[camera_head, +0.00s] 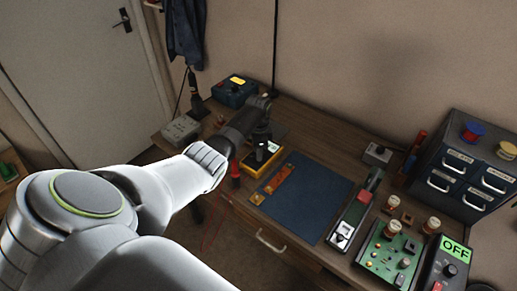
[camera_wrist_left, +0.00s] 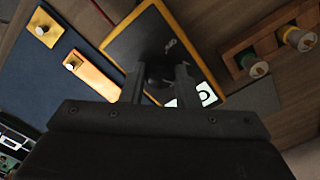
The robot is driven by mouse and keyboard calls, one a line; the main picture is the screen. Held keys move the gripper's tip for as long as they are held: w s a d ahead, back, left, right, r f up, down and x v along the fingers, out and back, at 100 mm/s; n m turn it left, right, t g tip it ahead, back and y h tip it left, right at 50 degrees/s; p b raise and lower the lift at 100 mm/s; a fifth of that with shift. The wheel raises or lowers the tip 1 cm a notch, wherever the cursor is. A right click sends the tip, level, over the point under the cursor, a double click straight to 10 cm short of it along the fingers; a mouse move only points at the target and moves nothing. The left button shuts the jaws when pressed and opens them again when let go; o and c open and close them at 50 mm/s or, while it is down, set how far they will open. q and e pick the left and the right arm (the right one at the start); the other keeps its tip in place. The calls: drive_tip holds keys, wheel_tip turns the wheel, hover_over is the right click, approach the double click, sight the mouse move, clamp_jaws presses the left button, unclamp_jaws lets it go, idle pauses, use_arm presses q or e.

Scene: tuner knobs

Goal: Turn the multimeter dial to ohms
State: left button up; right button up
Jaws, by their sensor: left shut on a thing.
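The multimeter (camera_head: 258,163) is a black meter with a yellow rim, on the bench beside the blue mat. In the left wrist view the multimeter (camera_wrist_left: 128,42) lies at a slant below my gripper, with a pale display (camera_wrist_left: 206,94) partly hidden. My left gripper (camera_head: 262,138) reaches down over the meter from above. In the left wrist view the left gripper (camera_wrist_left: 158,80) has its two fingers on either side of the dark round dial (camera_wrist_left: 158,72) and is shut on it. The dial's pointer and most markings are hidden or too dark to read. My right gripper is not in view.
A blue mat (camera_head: 308,208) holds orange pieces with small knobs. To its right are a slim device (camera_head: 344,234), a green circuit board (camera_head: 388,254) and a box showing OFF (camera_head: 453,246). A grey drawer cabinet (camera_head: 464,166) stands at the right. A blue box (camera_head: 234,92) stands behind.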

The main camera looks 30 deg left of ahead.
use_arm(q)
drive_tip(key=m, duration=0.6)
drive_tip(key=shift+w+r, duration=0.1)
drive_tip(key=shift+m, duration=0.3)
idle(0.3)
drive_tip(key=o, duration=1)
drive_tip(key=shift+c, duration=0.2)
drive_tip(key=shift+r+p, duration=0.35)
drive_tip(key=shift+r, duration=0.15)
wheel_tip(320, 180, up, 16)
drive_tip(key=b, duration=0.1)
drive_tip(key=shift+r+b, duration=0.15)
drive_tip(key=shift+b, duration=0.25)
